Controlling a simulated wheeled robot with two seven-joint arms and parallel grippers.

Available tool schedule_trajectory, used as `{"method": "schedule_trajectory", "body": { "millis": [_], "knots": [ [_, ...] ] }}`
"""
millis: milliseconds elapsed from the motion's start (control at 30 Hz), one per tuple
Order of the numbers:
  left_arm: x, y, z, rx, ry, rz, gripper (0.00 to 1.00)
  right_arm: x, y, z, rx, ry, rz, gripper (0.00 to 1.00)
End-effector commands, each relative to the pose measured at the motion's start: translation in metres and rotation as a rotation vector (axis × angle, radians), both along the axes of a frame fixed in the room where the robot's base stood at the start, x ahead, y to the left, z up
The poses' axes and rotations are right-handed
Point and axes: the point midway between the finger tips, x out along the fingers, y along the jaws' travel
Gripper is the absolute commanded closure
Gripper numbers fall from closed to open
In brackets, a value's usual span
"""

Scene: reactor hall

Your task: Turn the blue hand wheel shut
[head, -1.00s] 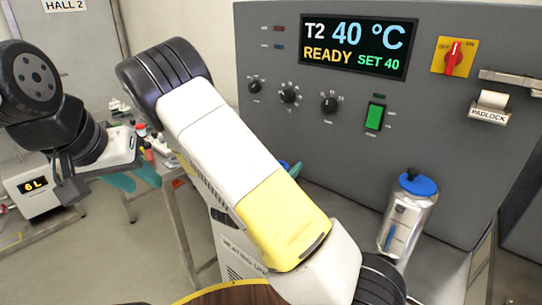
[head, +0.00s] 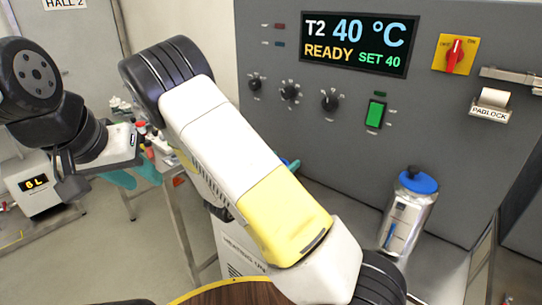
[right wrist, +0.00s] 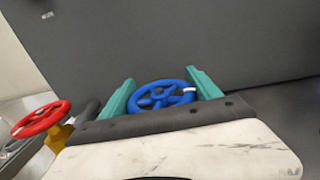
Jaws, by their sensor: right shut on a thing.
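The blue hand wheel (right wrist: 160,101) shows in the right wrist view, with a white mark on the right of its rim. The teal fingers of my right gripper (right wrist: 162,92) stand on either side of it and are shut on it. In the head view my right arm hides most of the wheel; only a sliver of blue and a teal fingertip (head: 294,165) show past the arm. My left gripper (head: 134,177) is at the left of the head view, its teal fingers apart and empty.
A red hand wheel (right wrist: 41,118) stands left of my right gripper. The grey panel (head: 440,150) rises behind, its display (head: 355,45) reading 40 °C, READY. A flask with a blue cap (head: 418,182) stands before it. A bench with small items is behind my left gripper.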

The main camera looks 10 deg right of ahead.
Motion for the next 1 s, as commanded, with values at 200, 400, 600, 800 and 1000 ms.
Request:
{"method": "schedule_trajectory", "body": {
  "millis": [200, 400, 600, 800, 1000],
  "knots": [
    [0.000, 0.000, 0.000, 0.000, 0.000, 0.000, 0.64, -0.002, -0.002, 0.000, 0.003, -0.004, -0.179, 0.68],
    [0.000, 0.000, 0.000, 0.000, 0.000, 0.000, 0.64, -0.006, -0.004, -0.001, 0.003, -0.002, -0.369, 0.68],
    [0.000, 0.000, 0.000, 0.000, 0.000, 0.000, 0.64, -0.011, -0.006, -0.001, 0.002, -0.001, -0.561, 0.68],
    [0.000, 0.000, 0.000, 0.000, 0.000, 0.000, 0.64, -0.015, -0.006, 0.000, 0.002, -0.002, -0.747, 0.68],
    [0.000, 0.000, 0.000, 0.000, 0.000, 0.000, 0.64, -0.019, -0.005, -0.001, 0.002, -0.001, -0.905, 0.68]
  ]
}}
